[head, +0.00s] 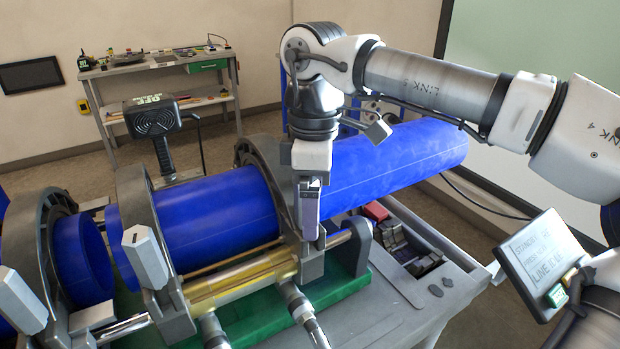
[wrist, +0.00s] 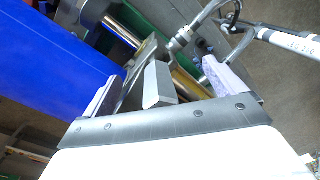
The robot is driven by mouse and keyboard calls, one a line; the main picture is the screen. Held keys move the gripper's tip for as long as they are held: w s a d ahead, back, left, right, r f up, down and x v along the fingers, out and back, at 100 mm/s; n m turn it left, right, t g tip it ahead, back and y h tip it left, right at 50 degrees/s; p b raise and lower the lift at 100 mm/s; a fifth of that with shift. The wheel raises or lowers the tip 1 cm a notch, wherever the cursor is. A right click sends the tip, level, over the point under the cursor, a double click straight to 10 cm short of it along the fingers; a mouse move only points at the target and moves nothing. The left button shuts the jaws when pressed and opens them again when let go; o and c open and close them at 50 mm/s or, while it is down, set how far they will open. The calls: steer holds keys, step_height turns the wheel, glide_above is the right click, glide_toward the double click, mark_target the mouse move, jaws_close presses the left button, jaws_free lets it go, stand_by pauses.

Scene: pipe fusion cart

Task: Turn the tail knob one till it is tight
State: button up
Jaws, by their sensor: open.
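My gripper (head: 308,208) points down at the right-hand clamp ring (head: 262,152) of the pipe cart. In the wrist view my gripper (wrist: 164,82) is open, with one pale finger at each side. A grey, faceted knob (wrist: 159,86) stands between the fingers, with a gap visible on its right side. I cannot tell whether the left finger touches it. In the head view this knob is hidden behind my gripper. Two similar grey knobs stand on the clamps to the left, one on the middle clamp (head: 145,257) and one at the far left (head: 22,300).
A long blue pipe (head: 400,160) runs through the right clamp. A shorter blue pipe end (head: 82,258) is at the left. Hoses (head: 300,310) rise in front of the brass cylinder (head: 240,283). A tilted display (head: 540,255) stands at right, and a workbench (head: 160,70) stands behind.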

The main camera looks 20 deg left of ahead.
steer(key=shift+o, duration=0.2)
step_height(320, 180, up, 6)
steer(key=p, duration=0.5)
steer(key=shift+w+a+r, duration=0.1)
steer(key=shift+w+a, duration=0.05)
